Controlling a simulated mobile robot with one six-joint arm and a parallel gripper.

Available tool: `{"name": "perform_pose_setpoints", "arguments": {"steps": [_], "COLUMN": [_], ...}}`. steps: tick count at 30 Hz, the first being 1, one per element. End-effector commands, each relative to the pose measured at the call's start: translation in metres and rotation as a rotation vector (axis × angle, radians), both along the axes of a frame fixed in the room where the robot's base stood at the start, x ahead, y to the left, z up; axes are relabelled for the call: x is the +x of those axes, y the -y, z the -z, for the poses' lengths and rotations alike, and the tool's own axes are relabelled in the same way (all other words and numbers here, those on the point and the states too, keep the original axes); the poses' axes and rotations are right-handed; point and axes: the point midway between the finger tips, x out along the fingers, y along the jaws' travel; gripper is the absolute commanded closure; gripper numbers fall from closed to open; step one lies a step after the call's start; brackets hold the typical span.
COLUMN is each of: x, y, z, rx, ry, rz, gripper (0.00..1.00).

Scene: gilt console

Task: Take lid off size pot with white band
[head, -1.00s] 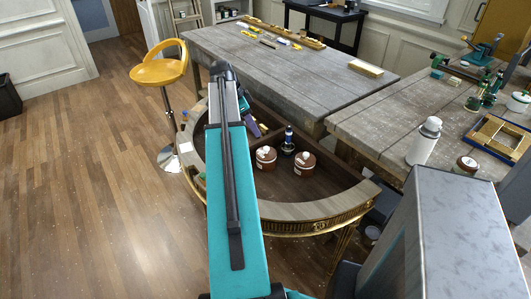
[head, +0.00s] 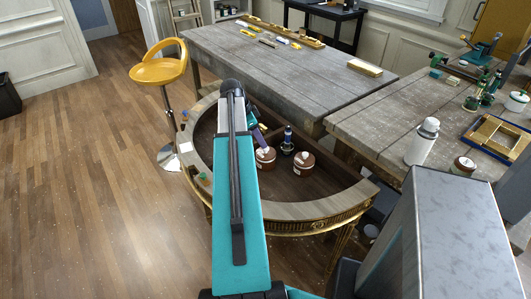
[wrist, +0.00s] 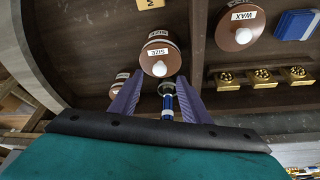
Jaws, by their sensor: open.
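A brown round pot with a white knob on its lid (wrist: 155,57) is ahead of my gripper in the wrist view; its labels read SIZE. My gripper (wrist: 160,77) is open, its purple fingers pointing at this pot with nothing gripped. A second pot (wrist: 118,88), partly hidden by the left finger, shows a pale band. In the head view two brown pots with white knobs, a left one (head: 265,160) and a right one (head: 304,164), stand in the console. My gripper (head: 262,146) is at the left one. I cannot tell whether it touches.
A dark blue bottle (head: 287,142) stands close to the pots; a blue-and-white cylinder (wrist: 167,102) shows between the fingers.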

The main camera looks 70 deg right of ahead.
Motion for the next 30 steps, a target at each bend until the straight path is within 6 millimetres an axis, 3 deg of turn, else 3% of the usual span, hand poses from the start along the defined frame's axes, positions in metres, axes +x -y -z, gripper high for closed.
{"name": "perform_pose_setpoints", "arguments": {"steps": [8,23,30], "x": [-0.003,-0.017,-0.017], "y": [0.002,0.013,0.014], "z": [0.005,0.043,0.047], "rx": [0.001,0.001,0.000], "ry": [-0.001,0.000,0.000], "rz": [-0.001,-0.002,-0.002], "gripper": [0.57,0.57,0.57]}}
